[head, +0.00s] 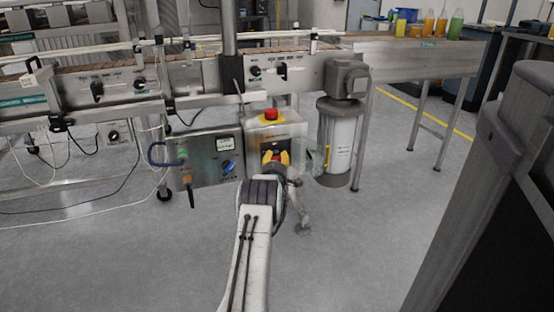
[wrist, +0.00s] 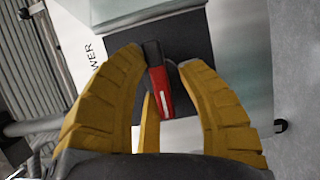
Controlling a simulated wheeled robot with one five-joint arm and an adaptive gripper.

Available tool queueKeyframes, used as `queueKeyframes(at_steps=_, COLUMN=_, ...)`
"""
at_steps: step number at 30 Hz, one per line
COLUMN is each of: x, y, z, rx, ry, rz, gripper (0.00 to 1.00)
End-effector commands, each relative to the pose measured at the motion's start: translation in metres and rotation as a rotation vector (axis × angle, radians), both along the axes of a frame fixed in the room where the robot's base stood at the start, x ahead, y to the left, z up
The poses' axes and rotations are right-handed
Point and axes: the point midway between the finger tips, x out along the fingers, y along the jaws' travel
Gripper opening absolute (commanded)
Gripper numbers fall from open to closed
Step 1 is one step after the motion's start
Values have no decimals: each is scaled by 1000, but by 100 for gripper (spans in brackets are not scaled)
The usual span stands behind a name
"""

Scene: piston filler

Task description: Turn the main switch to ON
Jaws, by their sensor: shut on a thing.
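The main switch is a red and black handle (wrist: 160,90) on a black plate (wrist: 185,40) in the wrist view. A label ending in "WER" is beside the plate. My gripper (wrist: 162,62) has yellow fingers on both sides of the handle and is shut on it. The handle lies slanted in the wrist picture; I cannot read any ON or OFF mark. In the head view my gripper (head: 275,157) is at the front of a metal switch box (head: 291,130) and covers most of the switch.
A red mushroom button (head: 271,114) sits on top of the switch box. A conveyor (head: 195,75) runs behind. The grey floor in front is clear.

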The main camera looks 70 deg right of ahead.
Motion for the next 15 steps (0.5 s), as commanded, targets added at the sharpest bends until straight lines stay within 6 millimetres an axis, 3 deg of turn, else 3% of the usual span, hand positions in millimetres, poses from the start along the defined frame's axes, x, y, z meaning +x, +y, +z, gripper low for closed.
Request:
queueKeyframes(at_steps=4, x=-2, y=0, z=-2, rx=4, ry=1, rz=-3, gripper=4)
queueKeyframes(at_steps=15, x=-2, y=0, z=-2, rx=131, ry=-170, rz=-11, gripper=3)
